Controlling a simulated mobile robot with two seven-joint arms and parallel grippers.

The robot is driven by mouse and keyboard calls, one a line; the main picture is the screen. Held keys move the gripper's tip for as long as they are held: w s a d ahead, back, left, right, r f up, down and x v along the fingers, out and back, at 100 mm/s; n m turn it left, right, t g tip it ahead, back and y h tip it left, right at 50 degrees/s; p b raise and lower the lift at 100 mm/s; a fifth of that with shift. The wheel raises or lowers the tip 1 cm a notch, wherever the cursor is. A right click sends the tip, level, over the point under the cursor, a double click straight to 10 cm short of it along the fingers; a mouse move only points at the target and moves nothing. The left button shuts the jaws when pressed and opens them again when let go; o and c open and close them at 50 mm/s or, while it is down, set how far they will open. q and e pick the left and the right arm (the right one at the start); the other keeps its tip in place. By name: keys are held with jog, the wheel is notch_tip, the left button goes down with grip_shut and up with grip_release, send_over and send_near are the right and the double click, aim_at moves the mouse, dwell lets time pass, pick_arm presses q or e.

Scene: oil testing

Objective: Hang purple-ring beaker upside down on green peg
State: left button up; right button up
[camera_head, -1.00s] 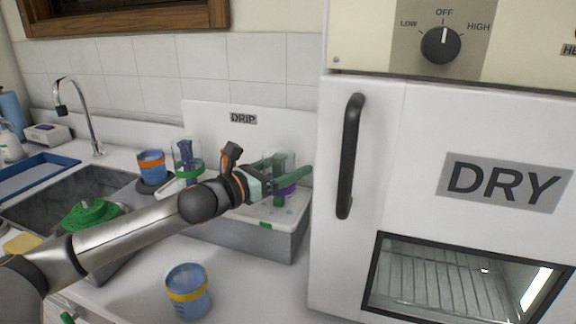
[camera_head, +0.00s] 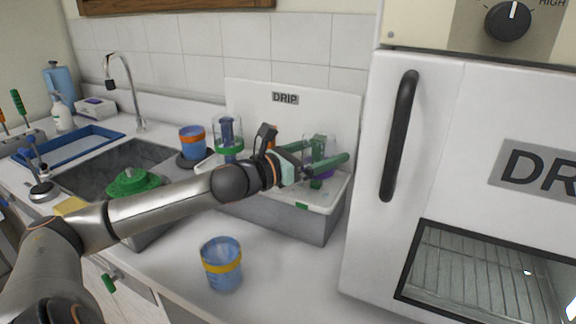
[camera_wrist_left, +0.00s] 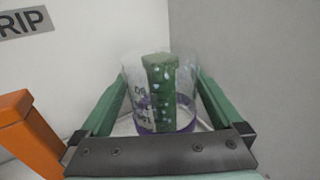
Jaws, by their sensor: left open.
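The clear purple-ring beaker (camera_wrist_left: 183,93) is upside down over the green peg (camera_wrist_left: 159,90), its purple ring low near the rack's surface. Water drops show on its wall. In the head view, the beaker's purple ring (camera_head: 322,174) shows at the right end of the DRIP rack, partly hidden by my gripper, with the green peg (camera_head: 319,146) inside. My left gripper (camera_head: 336,157) is open, its green fingers on either side of the beaker. In the left wrist view, the fingers (camera_wrist_left: 160,88) flank it; whether they touch it is unclear.
The drip rack (camera_head: 285,228) also holds a clear green-ring beaker (camera_head: 228,140). A blue yellow-ring beaker (camera_head: 221,265) stands on the front counter, and an orange-ring beaker (camera_head: 193,142) stands left of the rack. The dryer (camera_head: 390,240) stands close on the right.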

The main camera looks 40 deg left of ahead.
aim_at(305, 158)
pick_arm(q)
jog(key=shift+s+f+b, duration=0.15)
jog(key=shift+s+b, duration=0.2)
jog(key=shift+s, duration=0.35)
jog(key=shift+s+a, duration=0.25)
jog(key=shift+s, duration=0.1)
jog(key=shift+s+b, duration=0.4)
jog(key=shift+s, duration=0.35)
jog(key=shift+s+r+p, duration=0.25)
jog(key=shift+p, duration=0.2)
jog(key=shift+s+a, duration=0.15)
jog(key=shift+s, duration=0.05)
jog(key=shift+s+a+p, duration=0.15)
jog(key=shift+s+p, duration=0.4)
jog(key=shift+p, duration=0.1)
jog(key=p+v, duration=0.2)
jog(key=v, duration=0.2)
jog(key=shift+w+p, duration=0.1)
jog(key=shift+p, duration=0.3)
jog(key=shift+p+v, duration=0.3)
jog(key=shift+v, duration=0.55)
pick_arm(e)
jog(key=shift+s+d+r+h, duration=0.15)
jog(key=shift+s+d+r, duration=0.1)
jog(key=shift+d+r, duration=0.3)
jog(key=shift+s+d+r+h, duration=0.15)
jog(key=shift+s+d+r, duration=0.15)
jog(key=shift+r, duration=0.35)
pick_arm(q)
jog(key=shift+f, duration=0.1)
